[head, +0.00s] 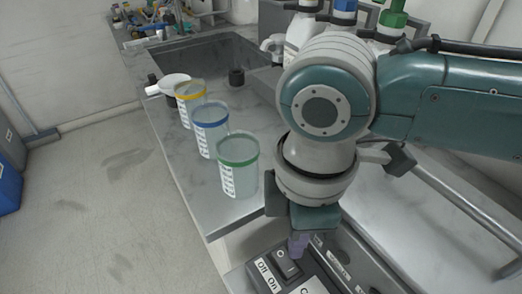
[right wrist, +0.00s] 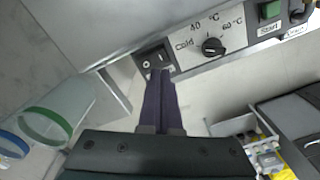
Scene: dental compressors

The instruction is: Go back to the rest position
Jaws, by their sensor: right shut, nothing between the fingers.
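My right gripper (head: 298,244) is shut and empty. Its purple fingertips are right over a black rocker switch (head: 284,264) on the grey control panel, next to the labels "Off" and "On". In the right wrist view the shut fingers (right wrist: 160,78) point at the same switch (right wrist: 152,60); whether they touch it I cannot tell. A temperature knob (right wrist: 213,46) marked from "Cold" to 60 °C and a green start button (right wrist: 270,10) sit further along the panel. My left gripper is not in view.
Three clear cups, with yellow (head: 190,90), blue (head: 210,114) and green (head: 238,150) rims, stand along the counter's left edge. Behind them are a sink (head: 205,60) and a white scoop-like item (head: 172,83). Bottles (head: 392,20) stand behind my right arm.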

